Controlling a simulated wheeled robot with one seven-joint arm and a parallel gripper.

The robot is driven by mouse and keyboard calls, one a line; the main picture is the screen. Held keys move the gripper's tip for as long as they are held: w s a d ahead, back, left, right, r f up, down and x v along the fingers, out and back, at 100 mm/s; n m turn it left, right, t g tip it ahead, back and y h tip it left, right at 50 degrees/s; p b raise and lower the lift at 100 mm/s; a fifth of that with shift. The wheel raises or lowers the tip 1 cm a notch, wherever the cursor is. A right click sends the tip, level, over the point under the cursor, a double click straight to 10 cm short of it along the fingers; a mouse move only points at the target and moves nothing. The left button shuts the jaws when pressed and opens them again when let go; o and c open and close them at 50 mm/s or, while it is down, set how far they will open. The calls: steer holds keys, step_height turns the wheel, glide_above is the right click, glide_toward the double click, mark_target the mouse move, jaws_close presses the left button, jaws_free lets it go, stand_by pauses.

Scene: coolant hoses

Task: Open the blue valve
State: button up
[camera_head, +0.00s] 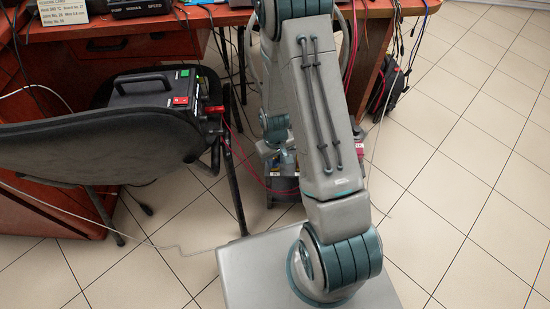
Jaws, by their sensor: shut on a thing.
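My arm rises from my base and reaches over to a dark box (268,186) on the floor under the desk. My gripper (284,160) is at the end of the wrist, just above this box, and is mostly hidden behind my own arm link. It is shut on a small bluish part at the top of the box, which looks like the blue valve (287,155). The valve's shape and how far it is turned cannot be made out.
A grey-black chair (95,150) stands at the left, with a black case (165,88) with red and green switches behind its backrest. Red cables (240,165) run to the box. The reddish wooden desk (215,20) spans the back. Tiled floor (460,170) is free at right.

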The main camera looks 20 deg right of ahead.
mark_target(275, 162)
steer(key=shift+a+n, duration=0.1)
steer(key=shift+n, duration=1.5)
steer(key=shift+w, duration=0.1)
steer(key=o, duration=1)
step_height(275, 162, up, 14)
steer(key=p, duration=0.6)
steer(key=shift+f, duration=0.1)
